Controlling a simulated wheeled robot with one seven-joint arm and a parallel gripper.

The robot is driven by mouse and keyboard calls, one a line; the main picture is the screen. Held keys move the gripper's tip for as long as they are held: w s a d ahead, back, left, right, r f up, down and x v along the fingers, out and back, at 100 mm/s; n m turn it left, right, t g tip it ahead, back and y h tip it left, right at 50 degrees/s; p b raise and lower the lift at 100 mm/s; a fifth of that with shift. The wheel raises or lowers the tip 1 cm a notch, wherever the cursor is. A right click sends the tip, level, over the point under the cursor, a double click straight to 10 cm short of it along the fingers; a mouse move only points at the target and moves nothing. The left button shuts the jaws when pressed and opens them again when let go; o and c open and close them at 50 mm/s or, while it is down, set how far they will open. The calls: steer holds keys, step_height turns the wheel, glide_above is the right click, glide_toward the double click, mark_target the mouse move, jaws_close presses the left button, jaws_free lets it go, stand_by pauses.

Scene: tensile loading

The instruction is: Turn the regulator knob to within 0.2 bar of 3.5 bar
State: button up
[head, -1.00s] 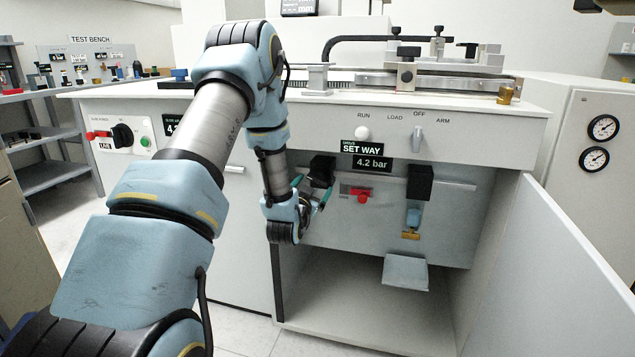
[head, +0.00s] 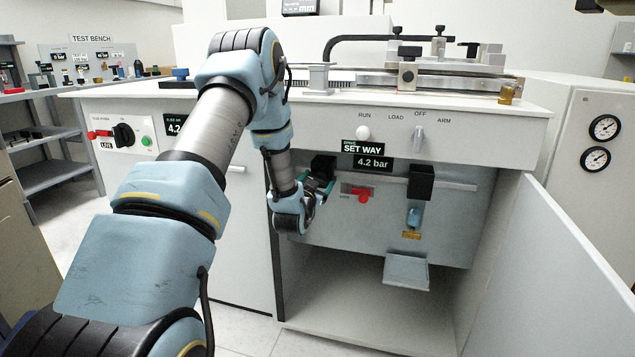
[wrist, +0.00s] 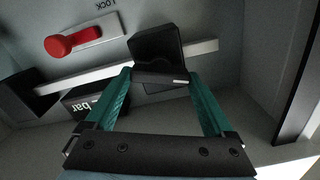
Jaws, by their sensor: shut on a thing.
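The black regulator knob (head: 322,166) sits on a horizontal pipe inside the open bay under the bench. In the wrist view the black knob (wrist: 156,48) stands between the green fingertips of my gripper (wrist: 159,78), which is shut on it. In the head view my gripper (head: 318,186) is at the knob, partly hidden by my wrist. The SET WAY display (head: 370,163) above the bay reads 4.2 bar.
A red lever (head: 361,194) is just right of the knob; it also shows in the wrist view (wrist: 70,42). A black unit with a blue bowl (head: 414,215) hangs farther right, above a grey tray (head: 407,272). An open door (head: 560,265) stands at right.

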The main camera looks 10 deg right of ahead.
steer(key=c, duration=0.4)
steer(key=shift+n, duration=0.3)
steer(key=shift+a+n+b, duration=0.1)
steer(key=shift+n+b, duration=1.7)
steer(key=shift+n, duration=1.2)
steer(key=o, duration=1.1)
